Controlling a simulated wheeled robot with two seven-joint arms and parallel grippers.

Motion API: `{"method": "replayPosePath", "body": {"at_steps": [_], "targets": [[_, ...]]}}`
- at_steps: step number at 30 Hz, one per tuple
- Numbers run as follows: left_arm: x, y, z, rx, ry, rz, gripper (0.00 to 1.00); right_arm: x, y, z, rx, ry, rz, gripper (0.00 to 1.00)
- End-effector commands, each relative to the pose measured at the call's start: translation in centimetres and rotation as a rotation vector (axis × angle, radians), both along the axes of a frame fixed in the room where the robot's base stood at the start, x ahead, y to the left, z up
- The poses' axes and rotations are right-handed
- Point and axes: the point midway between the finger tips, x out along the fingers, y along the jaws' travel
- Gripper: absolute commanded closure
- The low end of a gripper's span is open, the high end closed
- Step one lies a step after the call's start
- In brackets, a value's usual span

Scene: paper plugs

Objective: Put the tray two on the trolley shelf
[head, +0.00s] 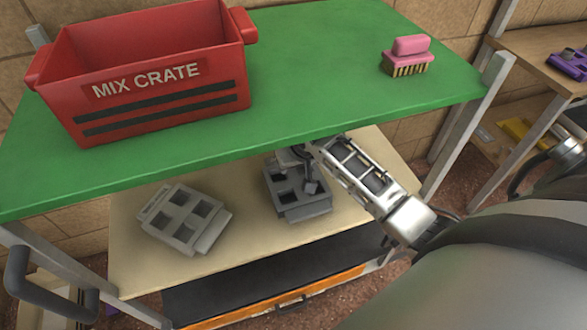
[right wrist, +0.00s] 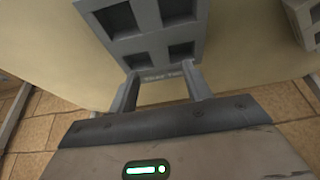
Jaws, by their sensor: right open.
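A grey tray with square openings (head: 306,206) sits on the beige lower shelf (head: 245,222) of the trolley, under the green top. In the right wrist view, the tray (right wrist: 147,48) has a small label on its near edge that seems to read "TRAY TWO". My right gripper (head: 297,160) reaches in under the green top at this tray. In its wrist view, the open fingers (right wrist: 161,76) stand on either side of the labelled edge. Whether they touch it is unclear. A second grey tray (head: 184,219) lies to the left on the same shelf. My left gripper is out of view.
A red crate marked "MIX CRATE" (head: 150,70) and a pink brush (head: 408,55) stand on the green top (head: 310,55), which overhangs the lower shelf. A black drawer with an orange front (head: 270,312) is below. A wooden table (head: 535,55) stands at the right.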

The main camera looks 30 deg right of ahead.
Motion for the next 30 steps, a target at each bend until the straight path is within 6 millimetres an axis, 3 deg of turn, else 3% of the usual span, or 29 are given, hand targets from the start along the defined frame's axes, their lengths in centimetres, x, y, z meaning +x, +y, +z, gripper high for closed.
{"method": "replayPosePath", "body": {"at_steps": [5, 9, 12, 16, 20, 30], "targets": [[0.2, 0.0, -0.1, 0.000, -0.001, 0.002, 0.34, -3.5, 4.1, -2.0, 0.014, -0.111, 0.143, 0.51], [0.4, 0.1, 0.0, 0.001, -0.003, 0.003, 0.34, -8.5, 9.3, -2.6, 0.038, -0.300, 0.310, 0.51], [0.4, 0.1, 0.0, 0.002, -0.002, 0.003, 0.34, -12.4, 11.9, -2.8, 0.045, -0.399, 0.384, 0.51], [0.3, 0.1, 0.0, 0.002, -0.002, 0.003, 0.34, -16.1, 13.8, -2.3, 0.044, -0.488, 0.437, 0.51], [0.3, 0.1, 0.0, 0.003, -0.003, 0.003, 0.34, -17.5, 14.6, -1.8, 0.040, -0.531, 0.456, 0.51], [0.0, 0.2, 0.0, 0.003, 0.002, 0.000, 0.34, -17.6, 14.6, -1.8, 0.039, -0.536, 0.457, 0.51]]}}
